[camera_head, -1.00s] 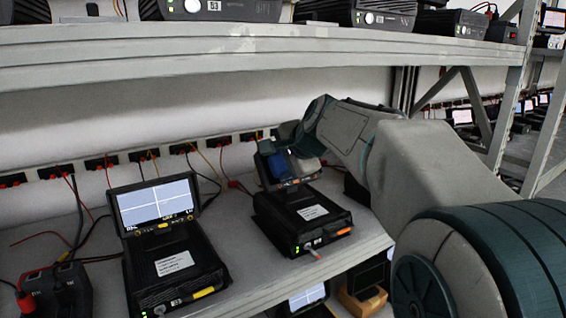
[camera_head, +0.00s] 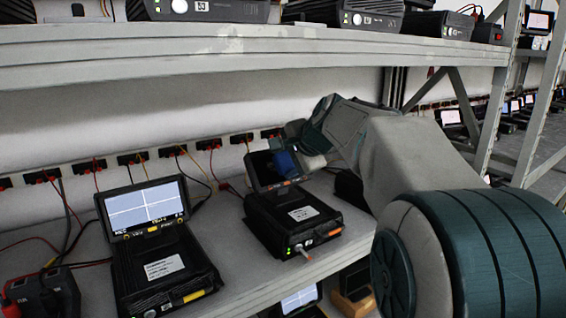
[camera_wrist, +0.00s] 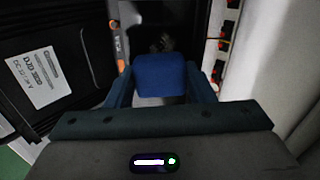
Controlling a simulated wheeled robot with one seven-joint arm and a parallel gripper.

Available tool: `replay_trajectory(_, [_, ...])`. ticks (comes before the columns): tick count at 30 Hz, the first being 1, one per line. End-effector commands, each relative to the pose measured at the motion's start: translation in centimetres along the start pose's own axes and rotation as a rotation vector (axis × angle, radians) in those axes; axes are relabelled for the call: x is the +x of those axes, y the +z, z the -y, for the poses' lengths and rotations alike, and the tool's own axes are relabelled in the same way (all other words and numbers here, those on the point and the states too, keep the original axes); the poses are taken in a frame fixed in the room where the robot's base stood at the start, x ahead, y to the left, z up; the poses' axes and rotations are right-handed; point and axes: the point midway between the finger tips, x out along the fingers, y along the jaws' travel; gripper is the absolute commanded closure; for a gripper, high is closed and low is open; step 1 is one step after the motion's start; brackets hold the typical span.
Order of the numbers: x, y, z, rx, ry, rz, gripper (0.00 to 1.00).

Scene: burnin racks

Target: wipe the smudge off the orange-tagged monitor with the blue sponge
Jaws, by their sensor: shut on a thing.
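The orange-tagged monitor (camera_head: 263,168) stands tilted up on the rear of a black unit (camera_head: 293,218), which has an orange tag (camera_head: 335,232) on its front. My gripper (camera_head: 300,155) is shut on the blue sponge (camera_head: 285,162) in front of the right part of the screen. In the wrist view the blue sponge (camera_wrist: 160,75) sits between the fingers, close to the dark screen (camera_wrist: 158,22). A greyish smudge (camera_wrist: 163,43) shows on the screen just beyond the sponge. I cannot tell whether the sponge touches the screen.
A yellow-tagged unit with a lit monitor (camera_head: 146,208) stands to the left on the same shelf. An upper shelf (camera_head: 250,55) with more units runs overhead. Cables and wall sockets (camera_head: 130,158) line the back. A rack post (camera_head: 500,95) stands at the right.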

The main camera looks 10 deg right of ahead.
Motion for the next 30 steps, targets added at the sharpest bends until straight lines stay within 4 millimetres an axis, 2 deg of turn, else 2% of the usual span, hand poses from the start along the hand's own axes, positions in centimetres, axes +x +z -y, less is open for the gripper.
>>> replay_trajectory(9, [0.1, -2.8, -0.2, 0.002, 0.0, -0.002, 0.7])
replay_trajectory(14, [0.2, -3.5, -0.3, 0.001, 0.001, -0.001, 0.7])
replay_trajectory(20, [0.3, -3.0, -0.2, 0.0, 0.0, 0.0, 0.7])
replay_trajectory(30, [0.1, -0.1, 0.0, -0.001, -0.001, 0.002, 0.7])
